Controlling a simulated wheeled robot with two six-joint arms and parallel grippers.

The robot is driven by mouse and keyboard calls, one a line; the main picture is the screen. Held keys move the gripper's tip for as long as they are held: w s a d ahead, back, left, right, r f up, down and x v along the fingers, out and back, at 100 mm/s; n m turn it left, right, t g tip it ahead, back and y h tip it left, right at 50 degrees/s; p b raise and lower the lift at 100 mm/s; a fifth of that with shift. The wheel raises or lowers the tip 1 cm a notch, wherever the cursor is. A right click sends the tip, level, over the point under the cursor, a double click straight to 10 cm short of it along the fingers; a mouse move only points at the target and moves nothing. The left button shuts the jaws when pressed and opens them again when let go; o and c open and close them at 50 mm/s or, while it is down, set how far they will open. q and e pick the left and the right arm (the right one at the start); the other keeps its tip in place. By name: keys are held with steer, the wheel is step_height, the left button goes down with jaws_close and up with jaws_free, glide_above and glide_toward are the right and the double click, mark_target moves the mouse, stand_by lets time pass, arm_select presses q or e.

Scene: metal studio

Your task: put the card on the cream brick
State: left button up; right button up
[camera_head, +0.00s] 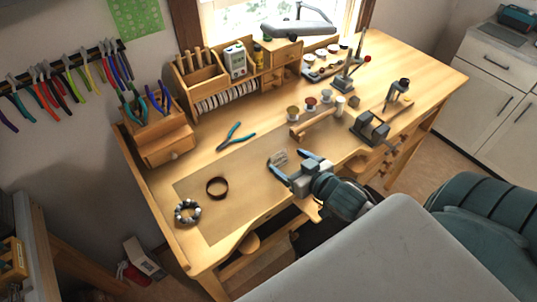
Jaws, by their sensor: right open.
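A small pale piece with dark marks, which looks like the card (279,157), is at the right part of the grey-brown mat on the workbench. I cannot clearly make out a separate cream brick; it may be under the card, but the detail is too small to tell. My right gripper (286,161) is open, with its fingertips on either side of the card and pointing away from me. The near edge of the card is close to the inside of the jaws. I cannot tell whether the fingers touch it. My left gripper is out of view.
Blue pliers (236,137) lie behind. The mat's middle is clear.

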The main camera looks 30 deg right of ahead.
mark_target(279, 156)
steer(key=shift+d+x, duration=0.1)
steer(key=shift+x, duration=0.5)
steer(key=shift+d+x, duration=0.15)
steer(key=shift+x, duration=0.45)
steer(key=shift+w+a+f+p, duration=0.15)
steer(key=shift+w+f+p, duration=0.1)
steer(key=shift+w+p, duration=0.35)
steer(key=p+x, duration=0.1)
steer(key=x, duration=0.2)
steer(key=shift+w+a+f, duration=0.1)
steer(key=shift+w+f, duration=0.35)
steer(key=shift+w, duration=0.2)
steer(key=shift+s, duration=0.1)
steer(key=c, duration=1)
